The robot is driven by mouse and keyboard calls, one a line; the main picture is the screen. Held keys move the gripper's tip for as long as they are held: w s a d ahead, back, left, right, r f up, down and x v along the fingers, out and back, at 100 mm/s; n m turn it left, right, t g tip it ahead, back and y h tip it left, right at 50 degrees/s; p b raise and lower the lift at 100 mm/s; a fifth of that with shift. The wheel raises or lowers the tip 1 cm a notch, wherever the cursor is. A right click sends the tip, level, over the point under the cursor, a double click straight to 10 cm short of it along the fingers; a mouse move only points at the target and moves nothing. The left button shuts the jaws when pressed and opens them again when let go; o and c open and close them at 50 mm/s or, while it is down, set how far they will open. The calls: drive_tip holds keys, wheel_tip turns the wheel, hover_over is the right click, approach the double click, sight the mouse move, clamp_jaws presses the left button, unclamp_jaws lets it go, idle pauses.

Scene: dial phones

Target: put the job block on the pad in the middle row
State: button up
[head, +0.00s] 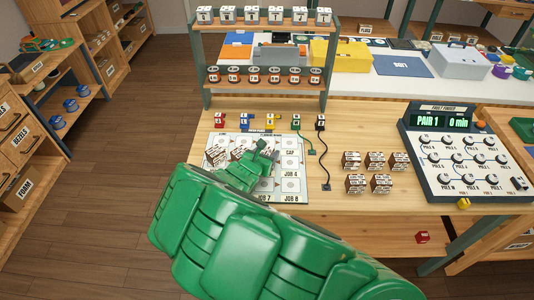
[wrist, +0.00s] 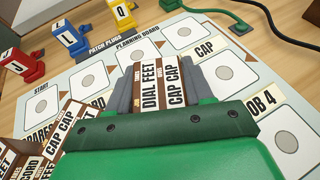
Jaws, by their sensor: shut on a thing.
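My gripper (head: 262,152) is over the planning board (head: 213,178). In the wrist view its grey fingers are shut on a brown and white block (wrist: 158,88) marked DIAL FEET and CAP CAP. I cannot tell if this block touches the board. In the middle row at the right, the pad with the JOB 4 label (head: 290,164) is bare; it also shows in the wrist view (wrist: 286,139). The pad above it, labelled CAP (wrist: 232,72), is bare too. Other brown and white blocks (wrist: 62,122) stand on the board left of my gripper. My arm hides part of the board.
Several similar blocks (head: 375,160) stand on the table right of the board. Coloured patch plugs (head: 270,122) line the board's far edge, with dark cables (head: 326,165) beside it. A fault finder console (head: 455,150) stands at the right. A shelf rack (head: 262,85) rises behind.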

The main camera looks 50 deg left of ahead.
drive_tip(key=shift+f, duration=0.15)
drive_tip(key=o, duration=0.8)
drive_tip(key=shift+c, duration=0.2)
drive_tip(key=shift+r, duration=0.2)
drive_tip(key=shift+v, duration=3.7)
drive_tip(key=shift+f, duration=0.1)
